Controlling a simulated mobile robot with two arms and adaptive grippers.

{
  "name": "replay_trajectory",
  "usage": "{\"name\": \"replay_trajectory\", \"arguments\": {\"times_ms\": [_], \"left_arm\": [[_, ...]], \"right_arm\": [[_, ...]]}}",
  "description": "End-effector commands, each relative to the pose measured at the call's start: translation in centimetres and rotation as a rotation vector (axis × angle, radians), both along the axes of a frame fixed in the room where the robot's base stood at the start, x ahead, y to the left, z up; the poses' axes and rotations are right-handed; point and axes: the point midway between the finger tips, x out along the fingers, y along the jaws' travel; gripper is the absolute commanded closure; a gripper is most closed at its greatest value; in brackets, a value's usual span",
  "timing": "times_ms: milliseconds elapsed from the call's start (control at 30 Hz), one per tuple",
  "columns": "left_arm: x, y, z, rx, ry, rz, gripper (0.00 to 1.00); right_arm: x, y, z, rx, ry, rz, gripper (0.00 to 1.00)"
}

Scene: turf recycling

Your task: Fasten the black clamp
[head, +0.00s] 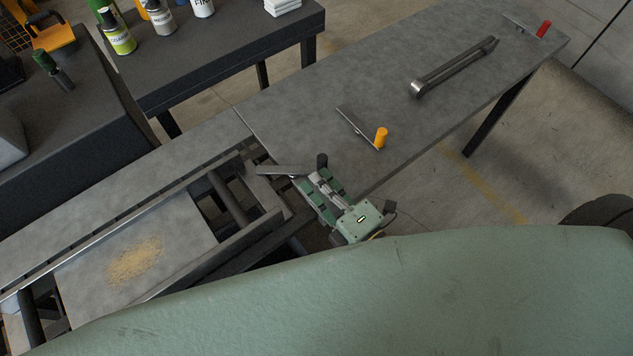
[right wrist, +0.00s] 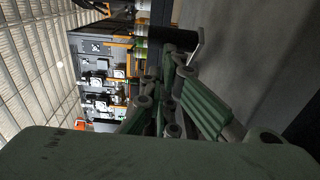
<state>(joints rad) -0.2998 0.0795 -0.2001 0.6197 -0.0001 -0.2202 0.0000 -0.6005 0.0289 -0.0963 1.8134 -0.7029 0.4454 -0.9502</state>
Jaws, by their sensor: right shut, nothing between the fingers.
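The black clamp is a flat grey metal plate (head: 284,170) with an upright black knob (head: 322,160), at the near edge of the grey table beside the roller frame. My right gripper (head: 318,182), green and grey, is right at the clamp on its near side. Its fingers are shut with nothing between them. Whether a finger touches the plate or the knob, I cannot tell. In the right wrist view the fingers (right wrist: 165,100) point toward a dark cylinder that looks like the knob (right wrist: 176,37). My left gripper is not in view.
An orange-knobbed clamp (head: 381,138) and a red-knobbed clamp (head: 543,29) lie farther along the table. A long grey metal bar (head: 454,66) lies between them. Sawdust-like grains (head: 135,262) lie on a grey board at left. Bottles (head: 118,35) stand on a dark table behind.

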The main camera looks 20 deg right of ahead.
Motion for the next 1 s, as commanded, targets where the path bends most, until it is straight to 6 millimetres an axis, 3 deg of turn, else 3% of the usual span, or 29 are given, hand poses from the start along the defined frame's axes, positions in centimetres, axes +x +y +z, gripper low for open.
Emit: {"name": "replay_trajectory", "arguments": {"times_ms": [500,900,1000], "left_arm": [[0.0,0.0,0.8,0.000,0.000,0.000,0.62],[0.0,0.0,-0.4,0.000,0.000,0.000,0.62],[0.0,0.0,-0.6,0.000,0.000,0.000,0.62]], "right_arm": [[1.0,-1.4,0.0,-0.007,-0.002,0.188,1.00],[2.8,-2.8,-0.1,-0.004,0.000,0.464,1.00],[3.0,-2.9,-0.1,0.001,0.001,0.456,1.00]]}}
